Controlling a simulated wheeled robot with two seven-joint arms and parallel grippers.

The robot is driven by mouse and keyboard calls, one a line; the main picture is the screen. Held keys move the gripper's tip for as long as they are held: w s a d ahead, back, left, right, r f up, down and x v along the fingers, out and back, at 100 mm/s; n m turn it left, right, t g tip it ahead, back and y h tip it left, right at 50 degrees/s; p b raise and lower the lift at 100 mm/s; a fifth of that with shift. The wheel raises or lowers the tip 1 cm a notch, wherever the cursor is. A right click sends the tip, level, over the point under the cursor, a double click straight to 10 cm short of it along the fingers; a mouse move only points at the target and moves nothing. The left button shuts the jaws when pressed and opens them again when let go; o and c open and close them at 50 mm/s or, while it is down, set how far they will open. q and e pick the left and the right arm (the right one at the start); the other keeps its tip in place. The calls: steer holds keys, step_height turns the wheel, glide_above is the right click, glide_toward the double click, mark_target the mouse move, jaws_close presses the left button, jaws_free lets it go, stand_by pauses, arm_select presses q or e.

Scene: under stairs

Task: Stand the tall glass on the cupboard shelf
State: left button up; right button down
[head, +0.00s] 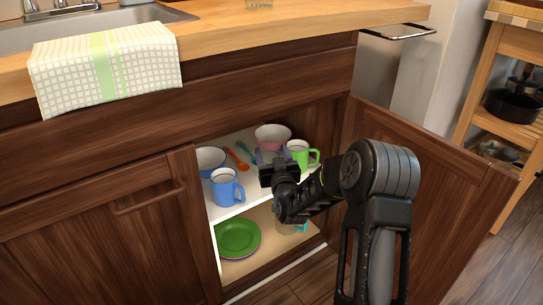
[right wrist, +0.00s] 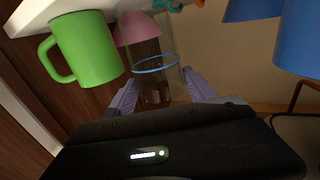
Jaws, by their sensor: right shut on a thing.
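The tall glass (right wrist: 155,64) is clear with a blue ring and shows in the right wrist view between the two lavender fingers of my right gripper (right wrist: 162,92). The gripper is shut on it. In the head view my right gripper (head: 268,158) is inside the open cupboard, over the white upper shelf (head: 230,211); its own body hides the glass there. I cannot tell whether the glass touches the shelf. My left gripper is not in view.
On the upper shelf stand a blue mug (head: 226,189), a blue bowl (head: 210,159), a pink bowl (head: 272,136), a green mug (head: 299,153) and an orange spoon (head: 236,160). Green plates (head: 238,238) lie below. The open door (head: 432,190) is at the right.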

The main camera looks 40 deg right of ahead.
steer(key=shift+c, duration=1.5)
jaws_free()
steer(key=shift+f, duration=0.1)
steer(key=shift+s+a+r, duration=0.2)
steer(key=shift+s, duration=0.15)
steer(key=p+v, duration=0.3)
steer(key=v, duration=0.8)
steer(key=shift+p, duration=0.4)
steer(key=shift+s, duration=0.1)
